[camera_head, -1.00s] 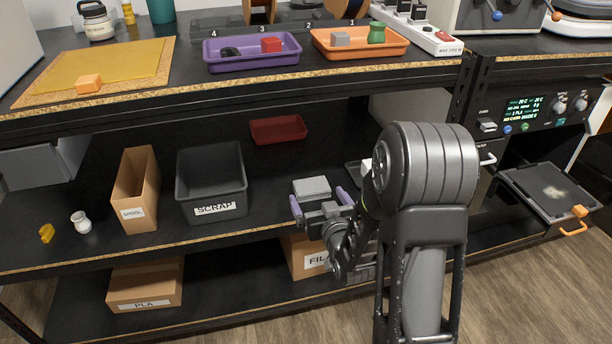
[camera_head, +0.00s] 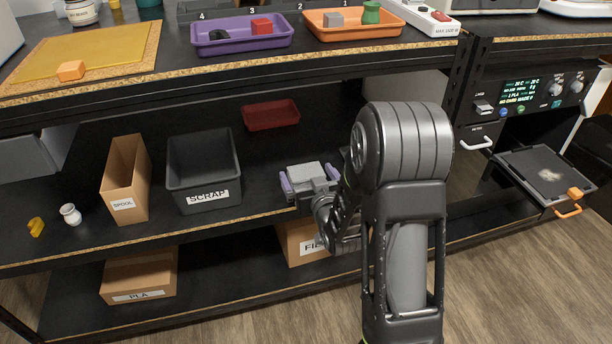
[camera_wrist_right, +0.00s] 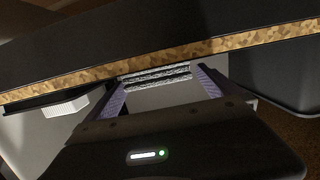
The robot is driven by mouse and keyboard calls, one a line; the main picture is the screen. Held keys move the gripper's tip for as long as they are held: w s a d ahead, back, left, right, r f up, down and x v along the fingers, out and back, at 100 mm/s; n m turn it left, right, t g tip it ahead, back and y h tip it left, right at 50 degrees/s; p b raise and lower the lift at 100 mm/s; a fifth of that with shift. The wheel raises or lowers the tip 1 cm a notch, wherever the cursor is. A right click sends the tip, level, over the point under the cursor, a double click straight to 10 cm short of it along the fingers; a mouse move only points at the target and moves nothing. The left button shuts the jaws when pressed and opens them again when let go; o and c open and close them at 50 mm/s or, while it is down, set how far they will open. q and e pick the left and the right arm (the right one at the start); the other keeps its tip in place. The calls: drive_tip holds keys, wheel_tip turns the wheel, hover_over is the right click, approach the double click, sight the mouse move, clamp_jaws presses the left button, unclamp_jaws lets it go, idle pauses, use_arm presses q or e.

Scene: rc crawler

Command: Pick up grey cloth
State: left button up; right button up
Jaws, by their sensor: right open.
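The grey cloth (camera_head: 305,171) lies folded on the middle shelf, right of the SCRAP bin. In the right wrist view its stacked grey layers (camera_wrist_right: 156,76) show between the fingertips. My right gripper (camera_head: 309,178) is open, with one lilac finger on each side of the cloth. It reaches in from the shelf's front. In the wrist view the same gripper (camera_wrist_right: 162,84) has its fingers spread, with a gap visible beside the cloth. I cannot tell whether either finger touches it. My left gripper is not in view.
The SCRAP bin (camera_head: 205,195) and the SPOOL box (camera_head: 124,190) stand left of the cloth. A red tray (camera_head: 270,114) sits behind it. The upper shelf (camera_head: 200,77) overhangs, and its wooden front edge is close. Boxes stand below, including PLA (camera_head: 140,280).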

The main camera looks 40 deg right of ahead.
sight(303, 166)
drive_tip(key=shift+w, duration=0.1)
drive_tip(key=b+x, duration=0.1)
drive_tip(key=x, duration=0.3)
drive_tip(key=shift+w+d+f+b, duration=0.1)
drive_tip(key=shift+d+f+b, duration=0.05)
drive_tip(key=shift+f+b, duration=0.15)
drive_tip(key=shift+w+d, duration=0.1)
drive_tip(key=shift+w, duration=0.25)
drive_tip(key=shift+r, duration=0.1)
drive_tip(key=shift+c, duration=0.4)
drive_tip(key=c, duration=1.2)
